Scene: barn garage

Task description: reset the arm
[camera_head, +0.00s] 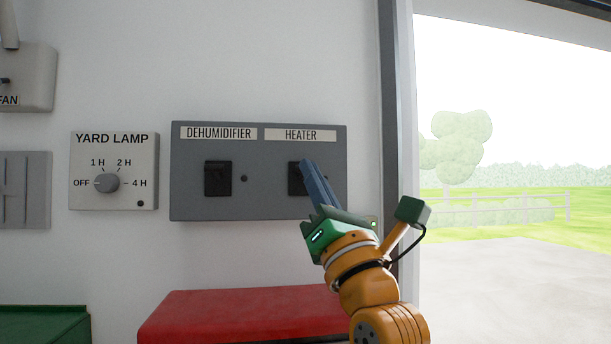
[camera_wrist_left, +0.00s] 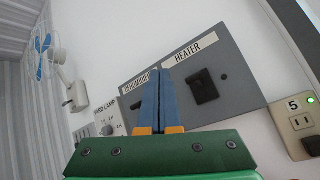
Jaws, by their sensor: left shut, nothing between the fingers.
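My left gripper (camera_head: 308,166) is shut and empty, its blue fingers pointing up toward the wall panel. In the head view its tips overlap the black HEATER switch (camera_head: 294,180) and hide part of it; I cannot tell whether they touch it. In the left wrist view the shut fingers (camera_wrist_left: 163,73) stand left of the HEATER switch (camera_wrist_left: 204,85), which shows whole there. The grey panel (camera_head: 265,205) also carries a black DEHUMIDIFIER switch (camera_head: 218,179), which the fingers mostly hide in the wrist view. My right gripper is not in view.
The YARD LAMP box (camera_head: 140,180) with a grey knob is left of the panel. A red surface (camera_head: 230,310) lies below, and a green one (camera_head: 45,322) at lower left. A wall outlet (camera_wrist_left: 300,122) is right in the wrist view. An open doorway is at right.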

